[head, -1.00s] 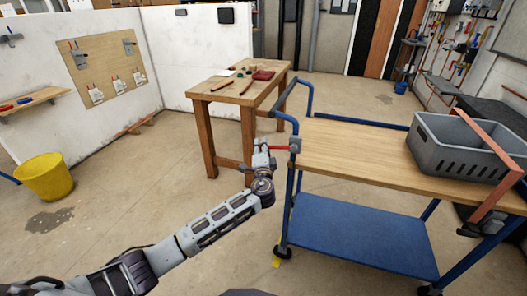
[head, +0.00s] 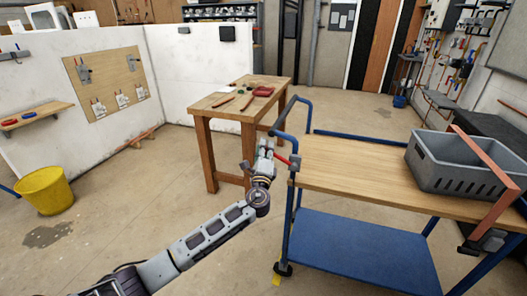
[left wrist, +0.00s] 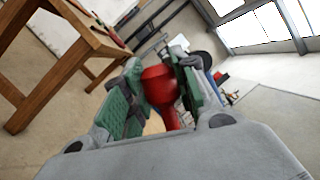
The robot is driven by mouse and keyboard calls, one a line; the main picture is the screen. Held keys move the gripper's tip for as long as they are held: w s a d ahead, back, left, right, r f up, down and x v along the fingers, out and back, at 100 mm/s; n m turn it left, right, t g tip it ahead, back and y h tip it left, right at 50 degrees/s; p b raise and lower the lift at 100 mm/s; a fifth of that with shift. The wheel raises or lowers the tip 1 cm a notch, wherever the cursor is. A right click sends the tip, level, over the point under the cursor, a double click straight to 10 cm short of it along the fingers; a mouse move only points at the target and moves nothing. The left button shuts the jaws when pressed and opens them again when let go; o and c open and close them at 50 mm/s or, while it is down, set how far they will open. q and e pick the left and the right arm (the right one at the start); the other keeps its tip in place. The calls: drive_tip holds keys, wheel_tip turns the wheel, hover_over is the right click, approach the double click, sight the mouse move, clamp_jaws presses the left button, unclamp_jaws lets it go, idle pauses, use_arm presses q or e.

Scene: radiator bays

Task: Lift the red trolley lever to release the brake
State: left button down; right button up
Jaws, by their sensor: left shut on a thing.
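The red lever (head: 283,159) is mounted at the left end of the trolley (head: 350,170), beside its blue push handle. It slopes up from its grey pivot block (head: 295,163) toward my left gripper (head: 266,149). My left gripper is shut on the lever's outer end. In the left wrist view, the lever's red knob (left wrist: 160,88) sits between the two green-padded fingers (left wrist: 158,92), which partly cover it.
A wooden table (head: 240,100) with tools stands behind my gripper. A yellow bucket (head: 45,189) is at the left. The floor between is clear.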

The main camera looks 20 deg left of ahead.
idle(0.3)
use_arm(q)
drive_tip(key=c, duration=1.1)
unclamp_jaws()
drive_tip(key=shift+d, duration=0.1)
